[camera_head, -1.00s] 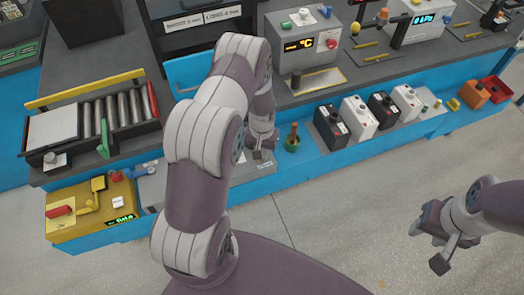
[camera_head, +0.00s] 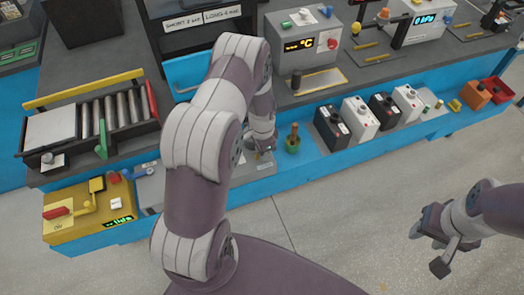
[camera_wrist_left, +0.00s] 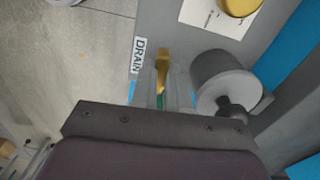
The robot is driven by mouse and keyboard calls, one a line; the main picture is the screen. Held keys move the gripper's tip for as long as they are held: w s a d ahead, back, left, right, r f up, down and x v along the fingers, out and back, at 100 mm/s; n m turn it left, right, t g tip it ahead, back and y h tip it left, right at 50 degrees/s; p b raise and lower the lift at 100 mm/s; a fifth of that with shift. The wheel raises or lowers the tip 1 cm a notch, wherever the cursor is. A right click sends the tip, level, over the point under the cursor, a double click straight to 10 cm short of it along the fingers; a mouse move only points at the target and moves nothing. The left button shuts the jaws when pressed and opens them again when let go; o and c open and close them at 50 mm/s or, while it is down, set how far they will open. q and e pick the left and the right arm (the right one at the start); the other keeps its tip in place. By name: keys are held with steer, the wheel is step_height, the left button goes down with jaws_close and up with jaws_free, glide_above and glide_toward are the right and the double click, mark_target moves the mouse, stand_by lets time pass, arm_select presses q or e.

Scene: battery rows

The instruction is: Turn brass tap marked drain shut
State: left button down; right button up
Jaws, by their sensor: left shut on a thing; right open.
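In the left wrist view the brass tap (camera_wrist_left: 162,68) has a narrow lever standing beside a white label reading DRAIN (camera_wrist_left: 139,55). My left gripper (camera_wrist_left: 160,97) is shut on the tap; its palm covers the lower part of the view and hides the tap's base. In the head view my left gripper (camera_head: 262,145) is at the front ledge of the bench, largely hidden by my own arm, and the tap cannot be made out there. My right gripper (camera_head: 428,249) is open and empty over the floor at the right.
A grey cylinder (camera_wrist_left: 226,80) stands close to the right of the tap. A yellow box (camera_head: 85,220) is at the left.

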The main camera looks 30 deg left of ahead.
arm_select(q)
steer(key=shift+w+r+m, duration=0.1)
steer(key=shift+m, duration=0.3)
steer(key=c, duration=1.1)
jaws_free()
steer(key=shift+r, duration=0.1)
step_height(320, 180, up, 12)
steer(key=shift+r+b, duration=0.25)
steer(key=shift+b, duration=0.45)
